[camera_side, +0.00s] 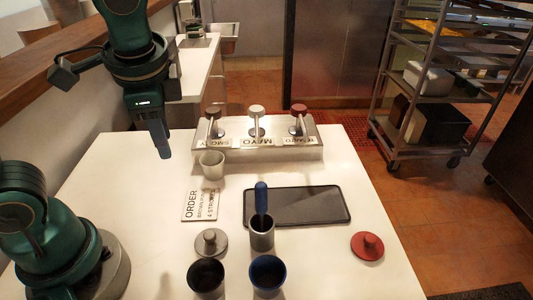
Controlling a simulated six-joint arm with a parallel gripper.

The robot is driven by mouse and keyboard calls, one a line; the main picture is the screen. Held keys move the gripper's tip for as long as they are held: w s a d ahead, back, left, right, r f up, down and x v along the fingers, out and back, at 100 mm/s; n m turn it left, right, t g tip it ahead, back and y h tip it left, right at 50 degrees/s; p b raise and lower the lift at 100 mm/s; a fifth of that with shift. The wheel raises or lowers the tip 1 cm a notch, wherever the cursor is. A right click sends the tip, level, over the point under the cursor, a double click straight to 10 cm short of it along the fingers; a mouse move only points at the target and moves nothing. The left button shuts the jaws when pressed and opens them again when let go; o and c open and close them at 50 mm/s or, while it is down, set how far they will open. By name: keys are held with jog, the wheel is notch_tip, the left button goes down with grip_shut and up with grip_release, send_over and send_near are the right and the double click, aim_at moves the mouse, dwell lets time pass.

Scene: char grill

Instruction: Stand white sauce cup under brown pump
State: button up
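A white sauce cup (211,166) stands upright on the table, at the front of the pump stand's left end. The brown pump (213,113) is the leftmost of three on the metal pump stand (310,152), above a label that seems to read SMOKY. The cup is just in front of and below this pump; I cannot tell whether it is directly under the spout. My gripper (160,152) hangs pointing down to the left of the cup, apart from it and higher. The fingers overlap in this view, so their opening is hidden. I see nothing held.
A white-topped pump (257,112) and a red-topped pump (298,111) stand alongside. In front lie an order card (200,206), a black tray (320,207), a grey lid (210,244) and a red lid (367,246). A metal cup (261,236) holds a blue-handled utensil. Two dark cups stand nearer.

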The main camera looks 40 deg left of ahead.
jog(key=s+d+n+t+h, duration=0.1)
jog(key=n, duration=0.1)
jog(key=s+d+n+t+h, duration=0.1)
jog(key=n, duration=0.1)
jog(key=s+n+t+h, duration=0.1)
jog(key=s+n+t, duration=0.1)
jog(key=shift+d+f, duration=0.4)
